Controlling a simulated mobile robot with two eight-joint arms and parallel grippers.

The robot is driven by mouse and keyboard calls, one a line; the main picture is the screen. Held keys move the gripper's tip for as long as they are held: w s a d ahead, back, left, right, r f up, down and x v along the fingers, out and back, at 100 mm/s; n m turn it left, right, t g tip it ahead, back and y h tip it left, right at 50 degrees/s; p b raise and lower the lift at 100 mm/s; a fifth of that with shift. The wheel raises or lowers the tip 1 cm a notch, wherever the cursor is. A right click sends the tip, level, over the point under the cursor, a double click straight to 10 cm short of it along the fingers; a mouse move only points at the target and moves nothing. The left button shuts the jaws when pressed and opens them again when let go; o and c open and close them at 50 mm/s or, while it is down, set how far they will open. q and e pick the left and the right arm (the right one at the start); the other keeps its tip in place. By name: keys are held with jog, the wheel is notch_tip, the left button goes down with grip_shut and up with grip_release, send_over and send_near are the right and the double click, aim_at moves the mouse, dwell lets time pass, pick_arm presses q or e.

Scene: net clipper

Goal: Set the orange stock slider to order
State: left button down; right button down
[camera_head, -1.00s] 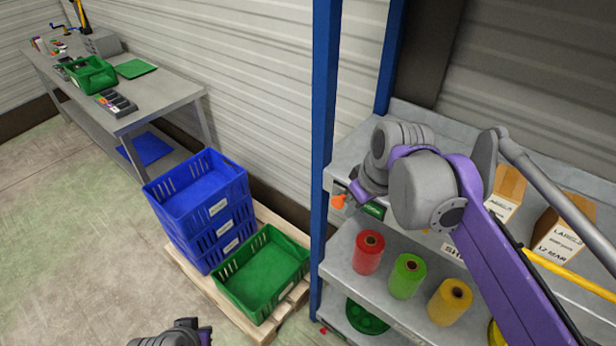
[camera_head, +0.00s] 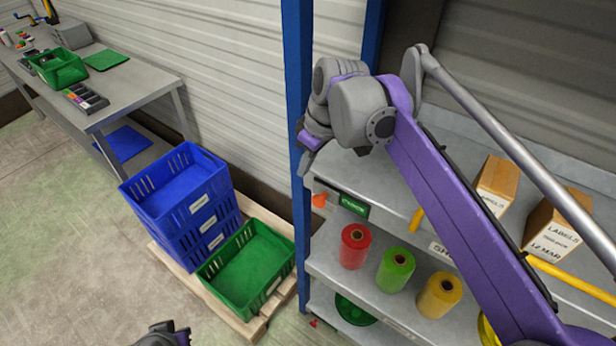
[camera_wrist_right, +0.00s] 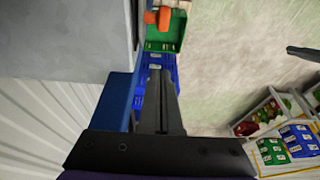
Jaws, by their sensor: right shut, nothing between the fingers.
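The orange stock slider (camera_head: 319,200) sits at the left end of the upper shelf's front edge, beside a green label plate (camera_head: 354,205) whose small lettering I cannot read surely. In the right wrist view an orange piece (camera_wrist_right: 165,18), seemingly the slider, shows at the top, beyond my fingertips. My right gripper (camera_head: 308,143) is above the slider near the blue post, apart from it. Its fingers (camera_wrist_right: 156,80) are shut and empty. Part of my left gripper (camera_head: 183,335) shows at the bottom edge; its jaws are unclear.
The blue rack post (camera_head: 298,100) stands close to my right gripper. Red, green and yellow rolls (camera_head: 397,268) stand on the shelf below. Cartons (camera_head: 497,185) stand on the upper shelf. Blue crates (camera_head: 180,190) and a green crate (camera_head: 248,270) sit on a pallet at left.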

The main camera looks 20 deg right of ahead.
aim_at(322, 198)
notch_tip(322, 198, down, 8)
jog(key=shift+s+d+r, duration=0.2)
jog(key=shift+s+d, duration=0.15)
jog(key=shift+s, duration=0.1)
dwell(0.3)
jog(key=s+d, duration=0.4)
jog(key=s, duration=0.2)
jog(key=shift+d+p, duration=0.3)
jog(key=shift+p, duration=0.05)
jog(key=shift+w, duration=0.1)
